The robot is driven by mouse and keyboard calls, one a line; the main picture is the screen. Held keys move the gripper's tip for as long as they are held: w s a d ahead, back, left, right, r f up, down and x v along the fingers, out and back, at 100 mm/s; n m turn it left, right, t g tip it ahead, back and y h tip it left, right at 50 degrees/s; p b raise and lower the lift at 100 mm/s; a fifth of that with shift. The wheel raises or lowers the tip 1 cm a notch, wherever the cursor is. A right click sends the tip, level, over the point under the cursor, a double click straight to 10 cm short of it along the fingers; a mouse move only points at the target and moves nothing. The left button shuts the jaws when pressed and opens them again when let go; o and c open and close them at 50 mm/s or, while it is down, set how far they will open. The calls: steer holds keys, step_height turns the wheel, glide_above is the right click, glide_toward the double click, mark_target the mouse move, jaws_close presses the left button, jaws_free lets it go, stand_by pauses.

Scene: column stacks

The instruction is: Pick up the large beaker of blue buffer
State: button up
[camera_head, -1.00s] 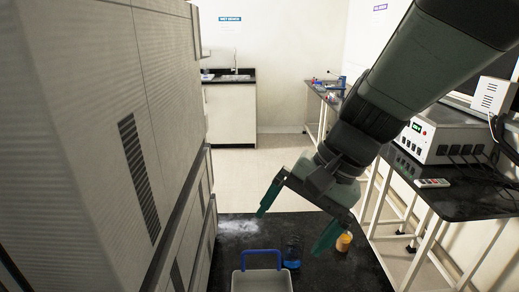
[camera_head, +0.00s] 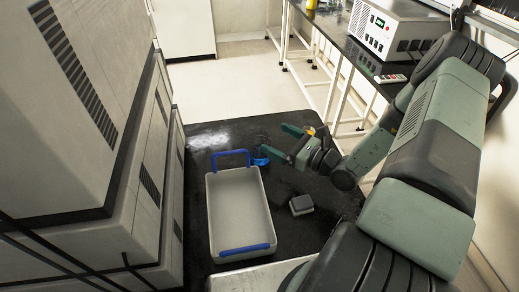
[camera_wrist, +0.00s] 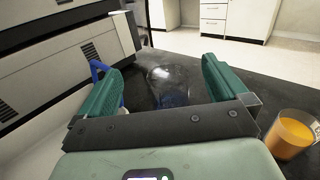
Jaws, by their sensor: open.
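The glass beaker of blue buffer (camera_head: 260,158) stands on the black bench top in the head view, just right of the blue-handled tray. In the wrist view the clear beaker (camera_wrist: 172,78) shows between and beyond the fingers, with blue liquid low in it. The palm bar hides its lower part. My gripper (camera_head: 281,142) is open, low over the bench, its fingers pointing left towards the beaker. Nothing is gripped. Whether a finger touches the glass cannot be told.
A white tray (camera_head: 212,215) with blue handles stands left of the beaker. An orange-filled beaker (camera_wrist: 291,134) stands close to my gripper's right. A small dark grey block (camera_head: 301,205) lies nearer. White powder or frost (camera_head: 208,140) marks the far left. Large cabinets (camera_head: 140,190) wall the left.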

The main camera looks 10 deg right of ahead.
steer(key=shift+m, duration=0.3)
steer(key=f, duration=0.8)
steer(key=shift+d+f, duration=0.2)
steer(key=shift+f, duration=0.05)
steer(key=shift+w+a+f, duration=0.15)
steer(key=shift+w, duration=0.05)
steer(key=shift+x, duration=3.5)
steer(key=shift+w, duration=0.1)
steer(key=c, duration=1.1)
